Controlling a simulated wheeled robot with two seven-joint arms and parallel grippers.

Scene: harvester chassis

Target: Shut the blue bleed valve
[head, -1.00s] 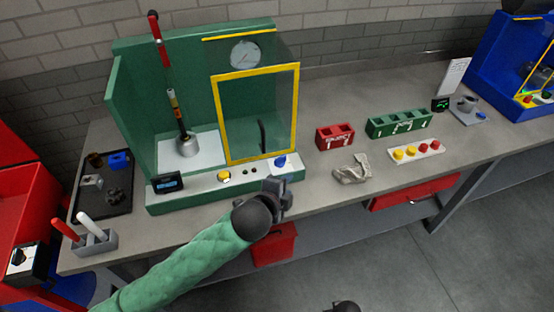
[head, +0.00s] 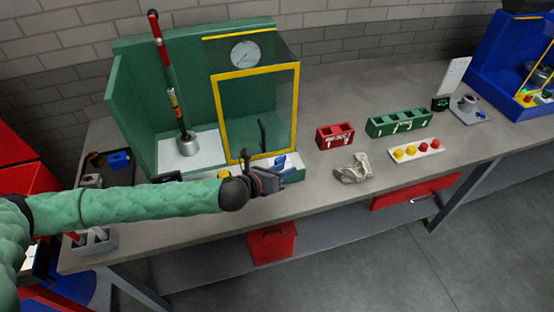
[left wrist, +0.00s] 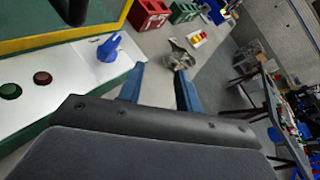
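The blue bleed valve (head: 281,161) is a small blue handle at the right end of the white front ledge of the green test stand (head: 190,50). In the left wrist view the valve (left wrist: 109,48) stands up from the ledge, left of the fingers. My left gripper (head: 278,180) is just in front of the valve and below it in the head view, partly covering the ledge. Its two blue fingers (left wrist: 160,75) are apart with nothing between them, and they do not touch the valve. My right gripper is not in view.
A yellow-framed clear guard (head: 257,112) stands behind the ledge. A crumpled grey cloth (head: 353,168), a red block (head: 335,136) and a green block (head: 398,123) lie to the right. A red bin (head: 272,243) is below the bench edge.

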